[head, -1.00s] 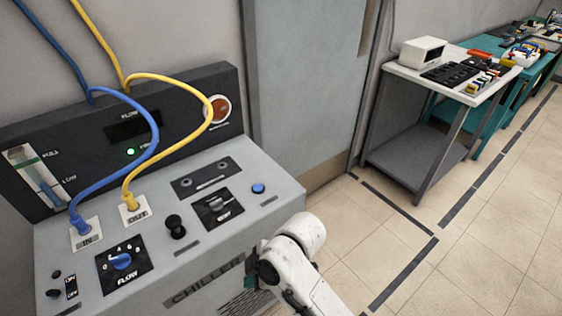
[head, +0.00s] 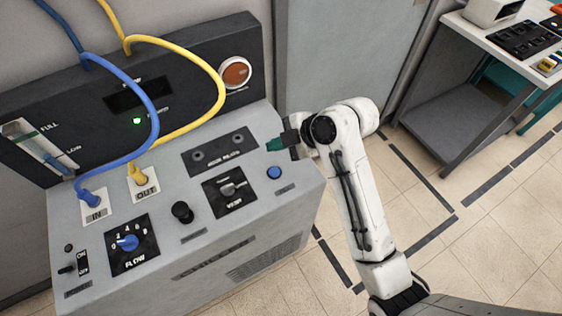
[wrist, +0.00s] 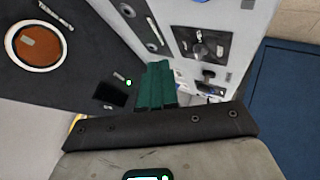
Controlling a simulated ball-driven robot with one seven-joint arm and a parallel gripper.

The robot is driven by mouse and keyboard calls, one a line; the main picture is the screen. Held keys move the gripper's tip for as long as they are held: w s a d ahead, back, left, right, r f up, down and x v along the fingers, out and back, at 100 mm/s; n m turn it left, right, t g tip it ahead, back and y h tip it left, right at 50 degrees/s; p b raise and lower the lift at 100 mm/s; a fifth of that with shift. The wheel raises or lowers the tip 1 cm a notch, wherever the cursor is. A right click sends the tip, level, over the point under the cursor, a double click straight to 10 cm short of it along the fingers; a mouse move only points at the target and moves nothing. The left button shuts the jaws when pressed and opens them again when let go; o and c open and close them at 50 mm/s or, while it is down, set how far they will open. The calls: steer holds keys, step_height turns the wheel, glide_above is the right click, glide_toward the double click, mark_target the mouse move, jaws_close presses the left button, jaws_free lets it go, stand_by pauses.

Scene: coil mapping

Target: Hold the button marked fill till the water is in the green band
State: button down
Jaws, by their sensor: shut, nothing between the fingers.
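A blue push button (head: 274,172) sits at the right end of the chiller's top panel; the label below it is too small to read. The water gauge (head: 40,148) at the far left is marked FULL and LOW, with a green mark near its top and blue lower down; the exact water level is hard to tell. My gripper (head: 275,145) is shut and empty, its green fingertips above and behind the blue button, apart from it. The green fingers (wrist: 160,85) also show in the wrist view, where I cannot make out the blue button.
Beside the button are the VENT knob (head: 231,190), a black knob (head: 182,212) and the FLOW dial (head: 128,242). Blue (head: 148,90) and yellow (head: 215,75) hoses arch over the left half. A large orange button (head: 236,72) is on the back panel. A cart (head: 450,110) stands right.

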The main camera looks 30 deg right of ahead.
mark_target(277, 173)
steer(key=shift+f, duration=0.15)
step_height(277, 173, down, 9)
steer(key=b, duration=0.7)
steer(key=shift+r, duration=0.2)
steer(key=shift+f, duration=0.15)
stand_by(1.7)
steer(key=shift+f+b, duration=0.25)
steer(key=shift+b, duration=0.05)
steer(key=shift+f, duration=0.4)
stand_by(4.0)
